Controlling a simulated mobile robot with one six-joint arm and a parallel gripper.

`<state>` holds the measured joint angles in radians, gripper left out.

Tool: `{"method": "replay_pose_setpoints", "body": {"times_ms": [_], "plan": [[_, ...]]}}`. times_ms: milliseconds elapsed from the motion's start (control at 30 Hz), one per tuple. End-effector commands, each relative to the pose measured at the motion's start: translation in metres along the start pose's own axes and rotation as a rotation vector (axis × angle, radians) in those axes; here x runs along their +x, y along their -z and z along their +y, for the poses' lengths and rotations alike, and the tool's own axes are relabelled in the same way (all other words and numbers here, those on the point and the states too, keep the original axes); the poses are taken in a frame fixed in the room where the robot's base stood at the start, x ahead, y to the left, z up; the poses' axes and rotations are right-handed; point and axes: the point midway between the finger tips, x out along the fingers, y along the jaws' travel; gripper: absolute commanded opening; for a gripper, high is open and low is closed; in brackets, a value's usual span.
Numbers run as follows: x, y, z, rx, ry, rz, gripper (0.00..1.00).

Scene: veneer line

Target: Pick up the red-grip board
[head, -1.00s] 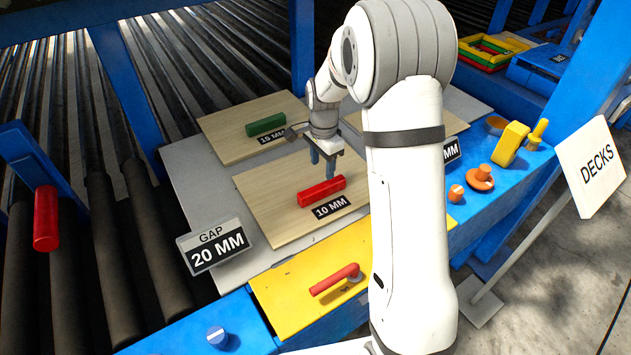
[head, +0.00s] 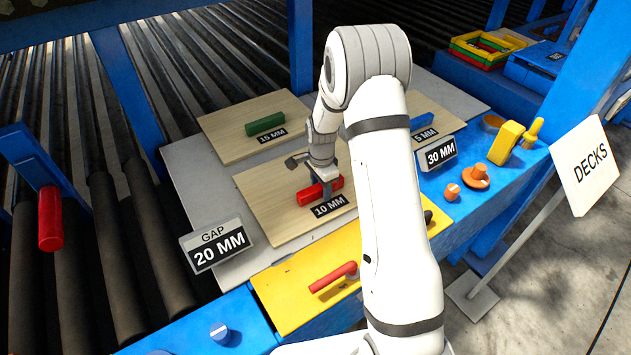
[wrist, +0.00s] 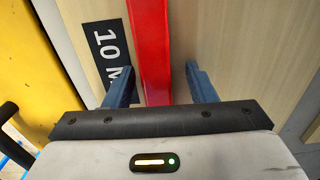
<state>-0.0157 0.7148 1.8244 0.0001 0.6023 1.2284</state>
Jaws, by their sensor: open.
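The red-grip board (head: 262,207) is a pale wood board lying flat on the grey deck, with a red block grip (head: 309,194) on top and a "10 MM" label (head: 329,206) beside the grip. My gripper (head: 325,190) is down at the red grip. In the wrist view the red grip (wrist: 151,50) runs between my two blue fingers (wrist: 162,88), one on each side. The fingers are open, with a visible gap to the grip on the right side and a smaller one on the left. In the head view my wrist and arm partly hide the board's right side.
A green-grip board (head: 240,130) marked 15 MM lies behind, and a blue-grip board (head: 433,118) marked 5 MM lies at the back right. A "GAP 20 MM" sign (head: 216,246) stands at front left. A yellow panel (head: 290,298) with a red lever (head: 334,277) is in front.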

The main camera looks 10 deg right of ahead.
Motion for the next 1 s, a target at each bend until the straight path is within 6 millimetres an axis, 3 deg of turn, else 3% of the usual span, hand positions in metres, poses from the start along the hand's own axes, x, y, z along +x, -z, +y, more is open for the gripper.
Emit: {"method": "replay_pose_setpoints", "body": {"times_ms": [67, 700, 1000], "plan": [[0.0000, -0.0002, -0.0001, 0.000, 0.000, 0.000, 0.51], [-0.0006, -0.0007, -0.0006, -0.002, 0.001, 0.000, 0.00], [-0.0017, -0.0007, -0.0015, -0.002, 0.003, 0.001, 0.00]]}}
